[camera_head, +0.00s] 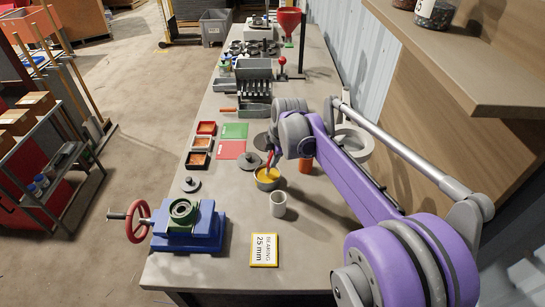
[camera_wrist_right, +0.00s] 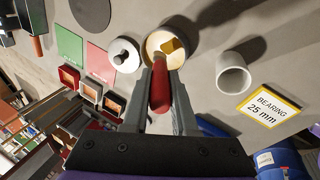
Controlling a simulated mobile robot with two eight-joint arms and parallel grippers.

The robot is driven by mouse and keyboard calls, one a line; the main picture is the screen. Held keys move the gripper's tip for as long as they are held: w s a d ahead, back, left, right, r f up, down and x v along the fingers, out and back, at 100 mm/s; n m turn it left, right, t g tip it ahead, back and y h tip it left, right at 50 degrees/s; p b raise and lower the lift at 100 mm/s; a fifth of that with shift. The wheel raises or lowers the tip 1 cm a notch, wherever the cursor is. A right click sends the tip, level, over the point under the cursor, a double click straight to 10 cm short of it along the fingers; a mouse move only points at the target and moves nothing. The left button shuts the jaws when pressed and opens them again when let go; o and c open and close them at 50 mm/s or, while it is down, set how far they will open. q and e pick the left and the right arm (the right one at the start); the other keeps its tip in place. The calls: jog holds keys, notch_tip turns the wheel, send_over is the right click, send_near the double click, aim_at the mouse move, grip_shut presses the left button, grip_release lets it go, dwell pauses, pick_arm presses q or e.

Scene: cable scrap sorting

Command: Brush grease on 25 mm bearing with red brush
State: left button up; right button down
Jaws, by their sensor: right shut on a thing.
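My right gripper (camera_head: 272,155) is shut on the red brush (camera_wrist_right: 160,88), held by its red handle. The brush points down to the grease pot (camera_head: 267,183), and its tip is at or in the pot's mouth. Yellow grease shows in the pot (camera_wrist_right: 157,42) in the right wrist view; exact contact is hard to tell. A green and dark ring, seemingly the bearing (camera_head: 183,209), sits on the blue vise (camera_head: 190,236) with a red handwheel. The sign (camera_head: 264,250) reads "BEARING 25 mm". My left gripper is not in view.
A white cup (camera_head: 278,204) stands between the pot and the sign. A grey flanged disc (camera_head: 190,184) lies near the vise. Several small trays (camera_head: 200,144) and green (camera_head: 234,131) and red (camera_head: 231,150) mats lie farther back. The bench front is mostly clear.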

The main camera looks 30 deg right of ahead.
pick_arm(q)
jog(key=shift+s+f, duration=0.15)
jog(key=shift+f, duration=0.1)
pick_arm(e)
jog(key=shift+f, duration=0.5)
dwell(0.9)
jog(key=shift+r+p, duration=1.75)
jog(key=shift+r, duration=1.85)
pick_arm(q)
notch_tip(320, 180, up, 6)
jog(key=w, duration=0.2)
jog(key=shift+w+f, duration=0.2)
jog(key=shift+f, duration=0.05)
pick_arm(e)
jog(key=shift+f, duration=0.1)
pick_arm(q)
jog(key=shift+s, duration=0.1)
